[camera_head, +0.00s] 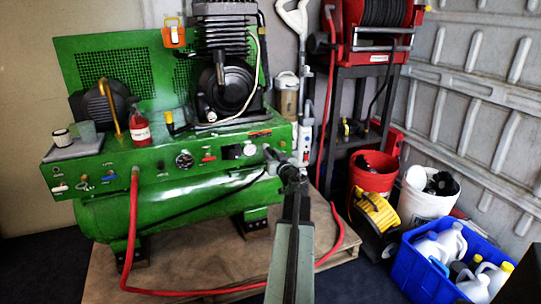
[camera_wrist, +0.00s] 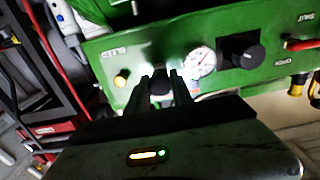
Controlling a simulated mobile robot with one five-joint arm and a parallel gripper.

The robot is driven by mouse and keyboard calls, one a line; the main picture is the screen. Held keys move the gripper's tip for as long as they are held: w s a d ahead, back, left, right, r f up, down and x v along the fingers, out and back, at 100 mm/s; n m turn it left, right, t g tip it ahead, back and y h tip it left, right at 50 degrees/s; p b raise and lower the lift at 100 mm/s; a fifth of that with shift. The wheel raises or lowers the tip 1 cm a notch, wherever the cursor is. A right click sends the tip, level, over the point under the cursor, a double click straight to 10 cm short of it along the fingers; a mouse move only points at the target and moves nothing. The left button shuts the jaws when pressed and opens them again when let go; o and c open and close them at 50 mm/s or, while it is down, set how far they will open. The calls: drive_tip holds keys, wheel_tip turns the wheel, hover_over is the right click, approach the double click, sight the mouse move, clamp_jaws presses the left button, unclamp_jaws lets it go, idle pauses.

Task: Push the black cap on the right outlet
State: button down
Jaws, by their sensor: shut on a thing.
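My gripper (camera_wrist: 161,80) is shut on the black cap (camera_wrist: 161,87), which shows as a small dark piece between the two fingertips in the wrist view. In the head view my gripper (camera_head: 276,158) is at the right end of the green compressor's front panel (camera_head: 225,160). The cap cannot be told from the dark fingers there. The right outlet is hidden behind the cap and fingers, so I cannot tell whether the cap touches it or how far on it sits.
Beside my gripper is a round white gauge (camera_wrist: 201,62), then a black knob (camera_wrist: 240,52) and a red handle (camera_wrist: 302,43). A red hose (camera_head: 130,235) runs over the pallet (camera_head: 190,262). A blue crate (camera_head: 415,275) stands right.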

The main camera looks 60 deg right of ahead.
drive_tip(key=shift+w+d, duration=0.25)
idle(0.6)
drive_tip(key=c, duration=1.1)
unclamp_jaws()
drive_tip(key=shift+o, duration=0.2)
drive_tip(key=shift+a, duration=0.1)
drive_tip(key=v, duration=0.7)
drive_tip(key=shift+s+a, duration=0.2)
drive_tip(key=shift+s, duration=0.05)
